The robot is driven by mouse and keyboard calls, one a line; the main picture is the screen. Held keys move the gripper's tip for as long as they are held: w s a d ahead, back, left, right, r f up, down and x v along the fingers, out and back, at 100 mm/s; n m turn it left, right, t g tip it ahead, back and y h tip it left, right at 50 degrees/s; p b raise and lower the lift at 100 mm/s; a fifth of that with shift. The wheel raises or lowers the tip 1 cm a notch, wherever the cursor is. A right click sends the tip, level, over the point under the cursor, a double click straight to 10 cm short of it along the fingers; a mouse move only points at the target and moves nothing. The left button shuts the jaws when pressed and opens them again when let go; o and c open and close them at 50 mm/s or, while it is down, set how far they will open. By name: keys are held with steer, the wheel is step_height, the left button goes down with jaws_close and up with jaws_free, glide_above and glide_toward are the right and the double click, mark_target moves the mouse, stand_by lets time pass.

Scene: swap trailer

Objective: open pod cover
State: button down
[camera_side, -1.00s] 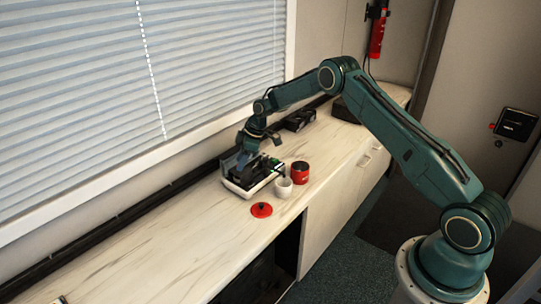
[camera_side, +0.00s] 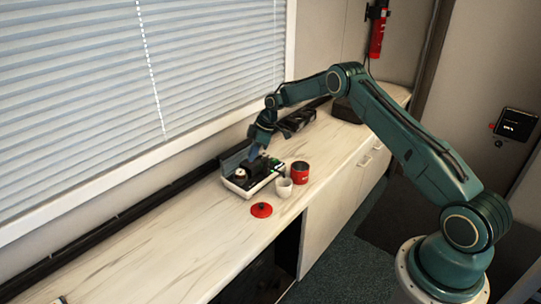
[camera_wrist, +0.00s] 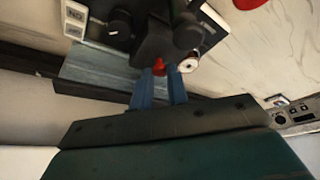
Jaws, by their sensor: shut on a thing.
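A machine with a white base (camera_side: 237,187) and a black upper part stands on the counter; the dark pod cover (camera_side: 257,164) is at its top. My gripper (camera_side: 255,151) reaches down onto the cover from above. In the wrist view the two blue fingers (camera_wrist: 158,73) are close together at the edge of the black cover (camera_wrist: 160,46), with a small red bit at their tips. The exact grip is partly hidden. A round pale part (camera_side: 240,173) shows on the machine's left side, and also in the wrist view (camera_wrist: 188,65).
A white cup (camera_side: 284,188), a red can (camera_side: 300,173) and a red lid (camera_side: 261,210) stand close to the machine's right and front. A black item (camera_side: 299,120) lies behind. The wood-look counter (camera_side: 160,245) is clear at left.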

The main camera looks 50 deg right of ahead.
steer(key=c, duration=1.4)
jaws_free()
steer(key=shift+o, duration=0.2)
steer(key=shift+r, duration=0.1)
steer(key=v, duration=1.3)
steer(key=shift+r, duration=0.3)
steer(key=shift+s, duration=0.1)
